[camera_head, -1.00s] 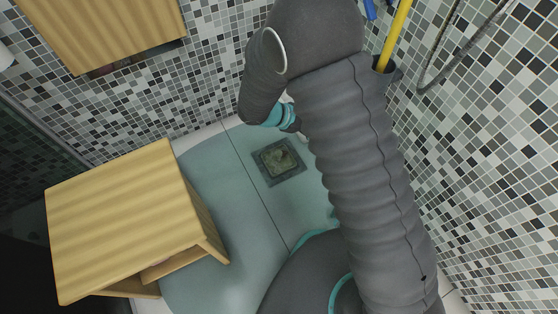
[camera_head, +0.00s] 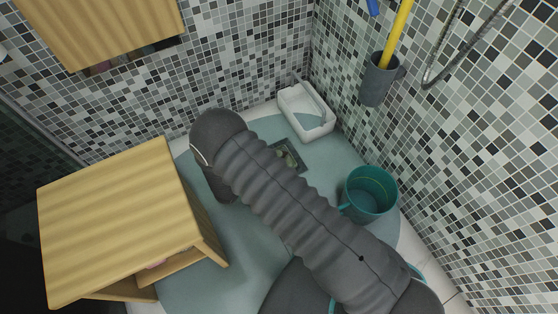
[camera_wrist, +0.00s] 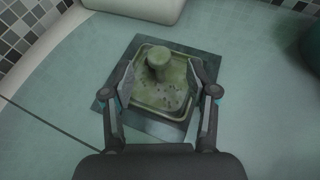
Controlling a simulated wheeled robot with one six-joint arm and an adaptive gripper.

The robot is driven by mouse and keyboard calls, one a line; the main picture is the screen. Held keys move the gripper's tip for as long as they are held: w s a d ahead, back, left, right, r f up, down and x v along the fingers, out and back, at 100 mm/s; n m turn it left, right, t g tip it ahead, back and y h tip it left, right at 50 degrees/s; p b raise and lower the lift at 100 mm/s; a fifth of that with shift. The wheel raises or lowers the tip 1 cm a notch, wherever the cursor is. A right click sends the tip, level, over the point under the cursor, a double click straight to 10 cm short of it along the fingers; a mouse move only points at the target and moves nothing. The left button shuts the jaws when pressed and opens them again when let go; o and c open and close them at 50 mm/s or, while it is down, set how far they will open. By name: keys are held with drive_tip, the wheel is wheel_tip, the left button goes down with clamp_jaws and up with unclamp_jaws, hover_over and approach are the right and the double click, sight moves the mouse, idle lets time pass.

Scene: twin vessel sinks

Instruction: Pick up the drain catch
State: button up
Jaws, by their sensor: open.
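The drain catch (camera_wrist: 165,96) is a grimy yellow-green square with dark specks and a round knob (camera_wrist: 158,64), set in a dark square frame (camera_wrist: 167,130) in the floor. In the head view the drain catch (camera_head: 286,156) is partly covered by my arm. My gripper (camera_wrist: 159,88) is open and empty in the wrist view. Its two fingers appear on the left and right sides of the catch, with the knob a little beyond, between their tips in the picture. Whether the fingers touch the catch is unclear. My gripper is hidden behind my arm in the head view.
A teal bucket (camera_head: 370,195) stands to the right of the drain. A white open box (camera_head: 305,112) lies in the back corner. A wooden cabinet (camera_head: 120,220) stands at left. A grey wall holder (camera_head: 377,82) carries a yellow handle. Tiled walls close the back and right.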

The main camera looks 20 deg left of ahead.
drive_tip(key=x, duration=0.5)
drive_tip(key=shift+w+f+b, duration=0.1)
drive_tip(key=shift+b, duration=0.25)
clamp_jaws()
